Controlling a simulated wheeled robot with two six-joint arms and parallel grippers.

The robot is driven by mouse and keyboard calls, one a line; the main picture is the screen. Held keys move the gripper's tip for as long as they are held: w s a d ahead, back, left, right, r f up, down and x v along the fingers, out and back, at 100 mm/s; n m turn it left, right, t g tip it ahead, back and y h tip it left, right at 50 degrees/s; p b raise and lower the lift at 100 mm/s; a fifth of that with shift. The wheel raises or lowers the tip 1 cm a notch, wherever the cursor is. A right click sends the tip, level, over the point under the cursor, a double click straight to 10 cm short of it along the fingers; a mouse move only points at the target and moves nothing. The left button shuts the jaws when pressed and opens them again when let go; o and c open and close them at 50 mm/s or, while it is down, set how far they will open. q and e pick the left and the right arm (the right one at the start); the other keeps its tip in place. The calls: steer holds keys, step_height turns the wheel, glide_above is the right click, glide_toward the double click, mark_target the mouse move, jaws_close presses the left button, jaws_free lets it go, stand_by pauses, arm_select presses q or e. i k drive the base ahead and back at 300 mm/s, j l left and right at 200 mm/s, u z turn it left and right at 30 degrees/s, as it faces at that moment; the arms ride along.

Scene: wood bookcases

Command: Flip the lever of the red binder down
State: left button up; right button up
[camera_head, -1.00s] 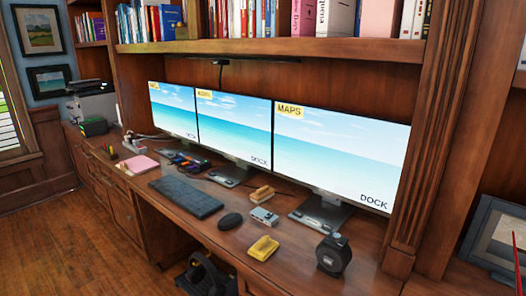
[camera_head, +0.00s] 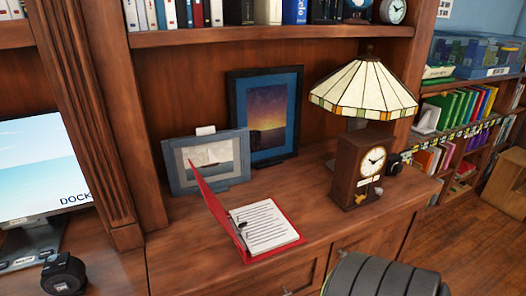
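The red binder (camera_head: 203,194) lies open on the wood counter in the head view, near the front edge. Its red cover stands up, tilted to the left. Lined white pages (camera_head: 266,228) lie on its right side. A small dark metal lever mechanism (camera_head: 240,225) shows at the left edge of the pages. It is too small to tell whether the lever is up or down. Neither of my grippers is in view.
Two framed pictures (camera_head: 207,162) stand behind the binder. A clock (camera_head: 350,172) and a stained-glass lamp (camera_head: 362,92) stand to its right. A dark ribbed chair-like back (camera_head: 385,277) is in front at lower right. Counter beside the binder is clear.

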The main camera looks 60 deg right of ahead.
mark_target(241, 225)
steer(key=z, duration=1.55)
steer(key=k+z, duration=0.2)
steer(key=z, duration=0.2)
steer(key=k+z, duration=0.2)
steer(key=z, duration=0.15)
steer(key=k+l+z, duration=0.1)
steer(key=z, duration=0.3)
steer(key=k+l, duration=0.05)
steer(key=k, duration=0.05)
